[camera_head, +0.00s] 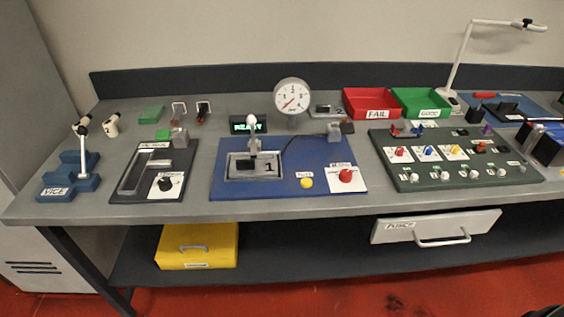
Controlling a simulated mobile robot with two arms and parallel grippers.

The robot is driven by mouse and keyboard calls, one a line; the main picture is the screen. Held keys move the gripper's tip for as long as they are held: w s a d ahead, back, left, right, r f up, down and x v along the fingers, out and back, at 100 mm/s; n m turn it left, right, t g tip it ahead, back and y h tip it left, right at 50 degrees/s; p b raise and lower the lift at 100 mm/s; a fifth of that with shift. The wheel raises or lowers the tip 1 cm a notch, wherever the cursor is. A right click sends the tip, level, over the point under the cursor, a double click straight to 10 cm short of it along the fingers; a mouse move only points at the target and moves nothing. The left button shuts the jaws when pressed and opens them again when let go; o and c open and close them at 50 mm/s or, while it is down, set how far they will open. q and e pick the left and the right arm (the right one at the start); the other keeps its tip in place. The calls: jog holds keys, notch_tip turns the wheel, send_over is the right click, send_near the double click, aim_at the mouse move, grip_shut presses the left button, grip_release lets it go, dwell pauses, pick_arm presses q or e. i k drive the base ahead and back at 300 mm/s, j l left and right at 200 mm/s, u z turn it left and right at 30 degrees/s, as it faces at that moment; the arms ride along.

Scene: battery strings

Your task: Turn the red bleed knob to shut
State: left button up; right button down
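A red knob (346,174) sits on a white label plate at the right front corner of the blue panel (223,190). I take it for the bleed knob; its label is too small to read. Its exact setting cannot be told. A round white dial gauge (292,97) with a red needle stands behind the panel. A small display (249,125) beside it reads READY in green. Another red knob (400,152) sits on the dark green panel (381,144) at the right, beside blue and orange ones. Neither of my grippers is in view.
A yellow button (306,182) lies left of the red knob. A clamp fixture (254,165) stands on the blue panel. Red FAIL (372,103) and green bins (420,102) stand behind. A blue vice (70,176) is at far left. The bench front edge is clear.

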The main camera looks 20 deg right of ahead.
aim_at(345, 175)
jog(key=i+z, duration=0.1)
jog(key=z, duration=0.95)
